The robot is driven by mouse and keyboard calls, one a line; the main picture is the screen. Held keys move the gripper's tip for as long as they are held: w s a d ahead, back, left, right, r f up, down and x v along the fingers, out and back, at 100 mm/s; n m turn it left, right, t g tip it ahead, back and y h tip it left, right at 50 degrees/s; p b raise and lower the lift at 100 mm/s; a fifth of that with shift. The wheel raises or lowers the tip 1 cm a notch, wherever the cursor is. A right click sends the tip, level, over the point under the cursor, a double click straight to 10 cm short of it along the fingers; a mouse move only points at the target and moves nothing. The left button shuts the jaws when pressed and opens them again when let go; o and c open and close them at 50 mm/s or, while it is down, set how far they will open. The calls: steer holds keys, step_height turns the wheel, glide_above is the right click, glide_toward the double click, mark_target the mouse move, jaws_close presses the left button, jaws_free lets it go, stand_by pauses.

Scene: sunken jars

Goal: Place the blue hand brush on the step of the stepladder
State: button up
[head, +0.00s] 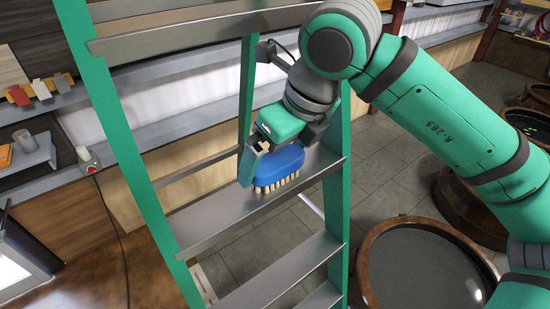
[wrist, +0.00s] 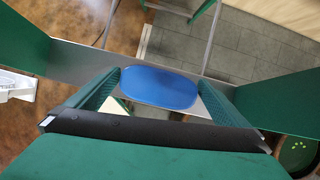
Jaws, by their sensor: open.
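The blue hand brush (head: 278,167) stands bristles down on a grey metal step (head: 215,218) of the green stepladder (head: 118,130). Its pale bristles appear to touch the step. My gripper (head: 262,160) is at the brush, close over its left and upper side in the head view. In the wrist view the blue back of the brush (wrist: 160,87) lies between the two open fingers of my gripper (wrist: 160,95), with the step (wrist: 85,65) beneath it. The fingers appear spread to either side of the brush, and a gap shows at the left finger.
A higher step (head: 190,35) crosses above my gripper, and the ladder's side rails stand on both sides. Lower steps (head: 285,270) are bare. Shelves with small items are behind at left. Round sunken jars (head: 420,265) are at right.

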steer(key=v, duration=1.1)
steer(key=shift+r, duration=0.1)
